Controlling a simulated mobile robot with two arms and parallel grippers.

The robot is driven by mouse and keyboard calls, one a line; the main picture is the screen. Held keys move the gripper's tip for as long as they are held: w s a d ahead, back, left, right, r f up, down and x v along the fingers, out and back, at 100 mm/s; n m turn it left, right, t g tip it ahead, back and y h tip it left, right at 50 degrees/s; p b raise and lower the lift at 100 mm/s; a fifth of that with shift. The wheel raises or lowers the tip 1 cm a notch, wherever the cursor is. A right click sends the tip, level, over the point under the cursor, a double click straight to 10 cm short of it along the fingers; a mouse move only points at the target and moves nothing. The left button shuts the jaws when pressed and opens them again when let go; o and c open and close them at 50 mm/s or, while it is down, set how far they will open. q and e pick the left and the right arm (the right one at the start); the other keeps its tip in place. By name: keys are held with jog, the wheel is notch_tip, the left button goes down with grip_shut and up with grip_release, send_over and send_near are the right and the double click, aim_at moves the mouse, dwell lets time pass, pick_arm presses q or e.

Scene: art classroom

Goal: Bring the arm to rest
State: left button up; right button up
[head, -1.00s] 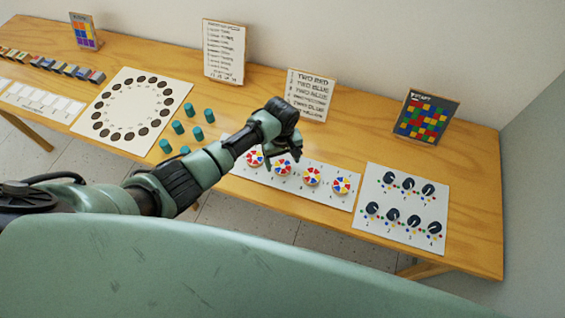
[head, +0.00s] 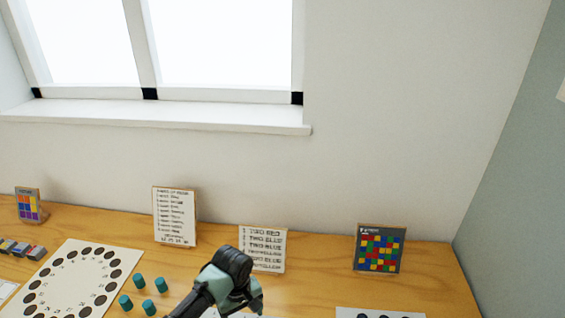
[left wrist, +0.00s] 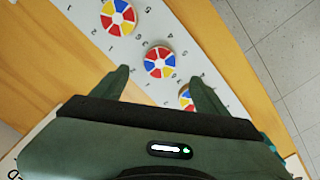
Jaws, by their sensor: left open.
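My left arm comes in at the bottom of the head view, with its wrist (head: 232,278) over the table; its fingertips are hard to make out there. In the left wrist view my left gripper (left wrist: 160,80) is open, with its two fingers apart. It is above a white numbered strip (left wrist: 185,48) holding colour-wheel discs. One disc (left wrist: 159,62) shows between the fingers, another (left wrist: 118,17) lies farther up, and a third (left wrist: 186,98) is partly hidden by the right finger. Nothing is held. My right gripper is not in view.
The wooden table (head: 440,285) stands against a wall below a window. On it are a card with a ring of dark circles (head: 75,272), several teal cylinders (head: 161,285), two text signs (head: 175,217) (head: 263,250) and a colour-grid board (head: 379,249).

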pick_arm(q)
jog(key=s+d+m+t+h, duration=0.1)
jog(key=s+d+m+h, duration=0.3)
jog(key=s, duration=0.7)
jog(key=s+a+r+m+t+y, duration=0.1)
jog(key=s+a+r+m+y, duration=0.15)
jog(key=s+a+r, duration=0.35)
jog(key=s+a+r+m+t+y, duration=0.1)
jog(key=s+a+r+m+y, duration=0.2)
jog(key=s, duration=0.5)
notch_tip(320, 180, down, 34)
jog(key=s+r+g+h+b, duration=0.1)
jog(key=h+b, duration=0.1)
jog(key=b, duration=0.4)
jog(key=s+a+f+b, duration=0.1)
jog(key=s+f+b, duration=0.1)
jog(key=s+f, duration=0.6)
jog(key=s+a+f+g+b, duration=0.1)
jog(key=s+a+f+b, duration=0.1)
jog(key=s+f, duration=0.7)
notch_tip(320, 180, down, 4)
jog(key=shift+a+y, duration=0.2)
jog(key=shift+y, duration=0.15)
